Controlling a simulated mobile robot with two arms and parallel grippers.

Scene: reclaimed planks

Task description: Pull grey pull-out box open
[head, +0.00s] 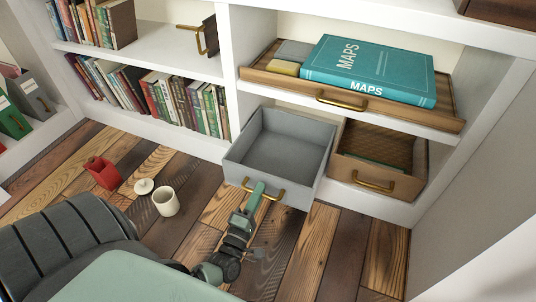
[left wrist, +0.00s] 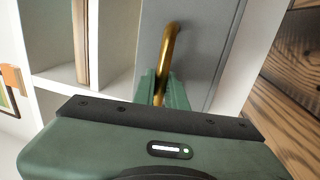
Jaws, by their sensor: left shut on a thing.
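The grey pull-out box (head: 284,142) sits in the lower shelf compartment and stands out past the shelf front. Its inside shows empty. A brass handle (head: 272,193) is on its front, and the grey front (left wrist: 203,45) fills the middle of the left wrist view. My left gripper (head: 257,190) is at the handle and shut on it. In the left wrist view the green fingers (left wrist: 160,88) close around the brass bar (left wrist: 170,45). My right gripper does not show in either view.
A brown box (head: 380,165) with a brass handle stands right of the grey box. Above is a wooden pull-out tray (head: 440,120) bearing a teal maps book (head: 368,70). A cream mug (head: 166,202), a lid (head: 144,187) and a red container (head: 103,173) are on the plank floor.

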